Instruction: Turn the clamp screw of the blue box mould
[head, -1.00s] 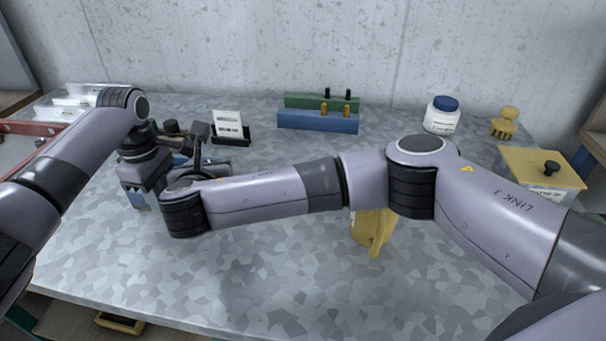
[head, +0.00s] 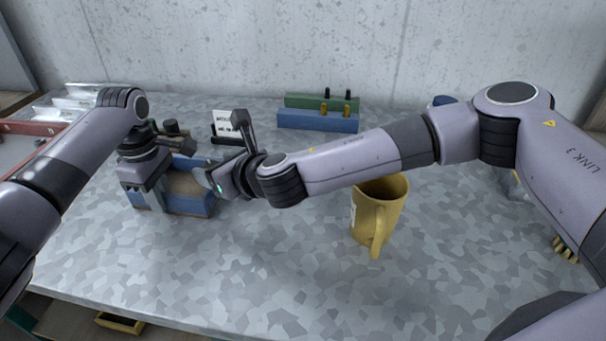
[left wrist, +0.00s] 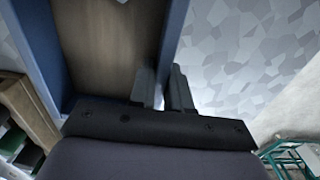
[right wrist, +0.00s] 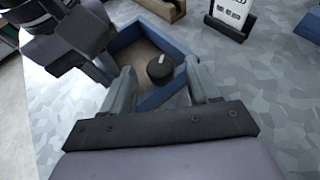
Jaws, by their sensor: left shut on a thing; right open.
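The blue box mould (head: 190,204) stands at the left of the table, with a brown inside. It also shows in the right wrist view (right wrist: 178,98). My left gripper (head: 146,190) is shut on one wall of it; in the left wrist view its fingers (left wrist: 162,85) straddle the blue wall. The round black knob of the clamp screw (right wrist: 160,69) shows in the right wrist view at the mould's near wall. My right gripper (right wrist: 160,80) is open, its fingers on either side of the knob, with contact unclear. In the head view the right hand hides the knob.
A yellow mug (head: 378,215) stands right of the mould, under my right forearm. A white card in a black holder (head: 228,128) stands behind. Blue (head: 318,121) and green (head: 300,101) blocks with pegs are at the back. The front middle of the table is clear.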

